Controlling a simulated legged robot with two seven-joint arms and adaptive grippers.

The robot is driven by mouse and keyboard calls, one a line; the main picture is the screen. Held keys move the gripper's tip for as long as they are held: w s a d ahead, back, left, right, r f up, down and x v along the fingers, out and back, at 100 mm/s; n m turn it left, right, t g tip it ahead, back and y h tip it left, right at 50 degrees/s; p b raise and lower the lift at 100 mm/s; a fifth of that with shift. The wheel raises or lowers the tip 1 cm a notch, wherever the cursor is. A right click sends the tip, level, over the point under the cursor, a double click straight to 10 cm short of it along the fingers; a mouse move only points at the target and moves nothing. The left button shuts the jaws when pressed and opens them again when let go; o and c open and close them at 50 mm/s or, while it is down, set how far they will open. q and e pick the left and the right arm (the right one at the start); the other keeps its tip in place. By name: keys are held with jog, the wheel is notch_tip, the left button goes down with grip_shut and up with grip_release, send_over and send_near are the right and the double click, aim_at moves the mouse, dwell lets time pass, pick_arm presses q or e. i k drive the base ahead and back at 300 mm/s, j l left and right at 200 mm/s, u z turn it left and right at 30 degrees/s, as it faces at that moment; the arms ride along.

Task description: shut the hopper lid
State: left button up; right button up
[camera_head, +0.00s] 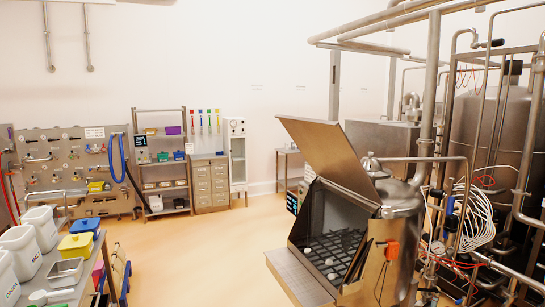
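The powder hopper (372,255) is a steel box at the centre right, with a dark grid (335,256) inside its opening. Its lid (326,154) is a flat brown-grey metal panel. The lid stands raised and tilted above the opening, so the hopper is open. A flat metal shelf (297,276) juts out at the hopper's front left. Neither of my grippers shows in the head view.
A rounded steel vessel (403,222) and pipes stand right behind the hopper. A table with white bins (22,250) and a yellow-lidded box (76,246) is at the lower left. Shelves (165,172) line the back wall. The orange floor (205,250) between is clear.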

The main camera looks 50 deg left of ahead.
aim_at(325, 144)
jog(key=i+l+u, duration=0.1)
jog(key=u, duration=0.3)
jog(key=i+l+u, duration=0.25)
jog(key=u, duration=0.2)
jog(key=i+l+u, duration=0.15)
jog(key=u, duration=0.25)
jog(key=i+l+u, duration=0.1)
jog(key=l+u, duration=0.55)
jog(key=u, duration=0.15)
jog(key=l+u, duration=0.4)
jog(key=l, duration=2.25)
jog(key=i+j+z, duration=0.1)
jog(key=i+z, duration=0.15)
jog(key=i, duration=0.55)
